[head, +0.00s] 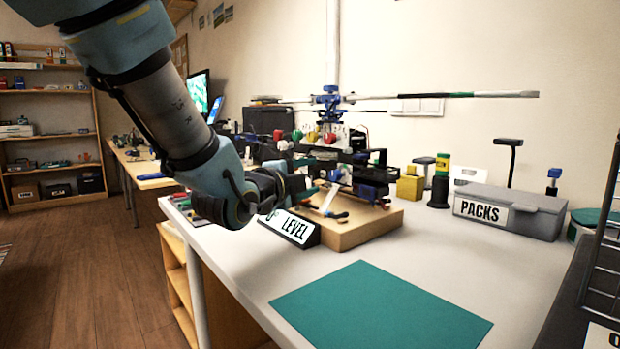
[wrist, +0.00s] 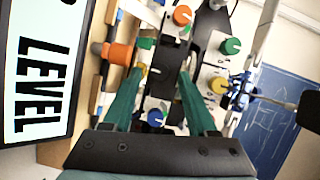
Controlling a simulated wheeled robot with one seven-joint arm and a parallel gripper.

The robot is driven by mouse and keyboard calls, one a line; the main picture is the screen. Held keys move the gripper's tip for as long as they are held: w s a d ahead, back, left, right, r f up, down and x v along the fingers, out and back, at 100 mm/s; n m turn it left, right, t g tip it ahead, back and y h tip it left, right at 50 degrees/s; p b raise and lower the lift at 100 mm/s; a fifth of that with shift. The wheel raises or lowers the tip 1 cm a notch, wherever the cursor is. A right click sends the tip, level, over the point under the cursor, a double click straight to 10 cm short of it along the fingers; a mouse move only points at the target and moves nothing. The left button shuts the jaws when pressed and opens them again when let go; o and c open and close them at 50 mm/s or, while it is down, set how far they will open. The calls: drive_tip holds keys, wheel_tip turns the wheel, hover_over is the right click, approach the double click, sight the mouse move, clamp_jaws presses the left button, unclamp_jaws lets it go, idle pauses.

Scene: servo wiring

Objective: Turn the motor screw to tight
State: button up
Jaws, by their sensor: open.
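My gripper (wrist: 163,78) is open in the wrist view. Its two green fingers stand apart, with a dark block (wrist: 166,58) seen in the gap between them. Around it are a blue knob (wrist: 156,119), a yellow knob (wrist: 219,85), a green knob (wrist: 230,46) and an orange knob (wrist: 182,15). I cannot tell which part is the motor screw, or whether the fingers touch anything. In the head view, my gripper (head: 304,190) is beside the rotor model (head: 330,113), and my arm hides part of the bench there.
A LEVEL sign (head: 291,226) stands at the front of the wooden board (head: 345,233), close to my gripper; the sign (wrist: 38,75) fills the wrist view's left. A green mat (head: 380,310) leaves clear room in front. A grey PACKS box (head: 510,210) is at the right.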

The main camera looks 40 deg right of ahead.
drive_tip(key=v, duration=1)
drive_tip(key=shift+b, duration=0.35)
drive_tip(key=shift+a, duration=0.15)
